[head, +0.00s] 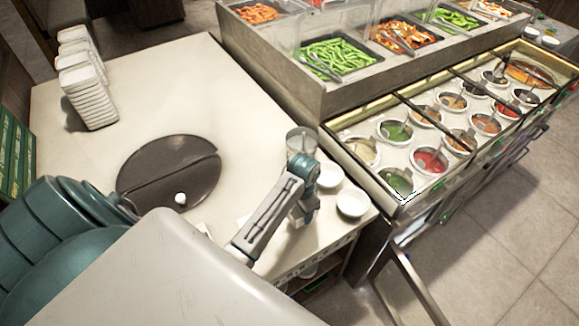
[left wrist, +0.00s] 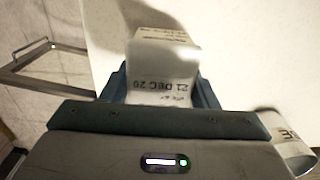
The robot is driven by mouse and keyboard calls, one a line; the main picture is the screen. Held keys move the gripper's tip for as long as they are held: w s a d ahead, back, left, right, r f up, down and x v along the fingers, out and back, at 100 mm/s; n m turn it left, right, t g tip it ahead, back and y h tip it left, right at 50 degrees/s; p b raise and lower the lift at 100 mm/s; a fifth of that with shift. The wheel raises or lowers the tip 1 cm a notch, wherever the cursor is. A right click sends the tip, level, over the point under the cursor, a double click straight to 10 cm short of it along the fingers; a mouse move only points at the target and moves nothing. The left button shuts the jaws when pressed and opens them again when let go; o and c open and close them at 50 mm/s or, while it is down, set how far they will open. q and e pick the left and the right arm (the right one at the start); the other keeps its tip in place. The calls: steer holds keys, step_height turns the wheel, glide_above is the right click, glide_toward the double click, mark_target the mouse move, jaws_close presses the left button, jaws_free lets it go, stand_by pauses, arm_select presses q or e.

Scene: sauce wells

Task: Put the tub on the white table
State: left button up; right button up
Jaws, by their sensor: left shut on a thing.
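The tub (left wrist: 162,92) shows in the left wrist view as a pale, whitish container with a printed date label. My left gripper (left wrist: 161,82) is shut on it, with one dark blue finger on each side. In the head view my left gripper (head: 300,218) hangs over the front right part of the white table (head: 95,150), near its edge. I cannot make out the tub there, as my arm covers it. The gap between tub and table cannot be judged. My right gripper is not in view.
Two white bowls (head: 352,203) stand close beside the gripper at the table corner. A dark round plate (head: 165,165) is set in the table. A stack of white dishes (head: 90,100) stands at the back left. The sauce counter (head: 400,205) borders the right. Bare table lies behind the plate.

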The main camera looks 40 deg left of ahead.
arm_select(q)
steer(key=a, duration=0.3)
steer(key=shift+s, duration=0.25)
steer(key=shift+a, duration=0.25)
steer(key=shift+s+f, duration=0.1)
steer(key=shift+f, duration=0.15)
step_height(320, 180, down, 3)
steer(key=shift+f, duration=0.1)
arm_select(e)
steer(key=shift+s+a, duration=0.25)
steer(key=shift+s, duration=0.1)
arm_select(q)
steer(key=shift+f, duration=0.1)
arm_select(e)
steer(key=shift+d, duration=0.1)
arm_select(q)
steer(key=o, duration=1.3)
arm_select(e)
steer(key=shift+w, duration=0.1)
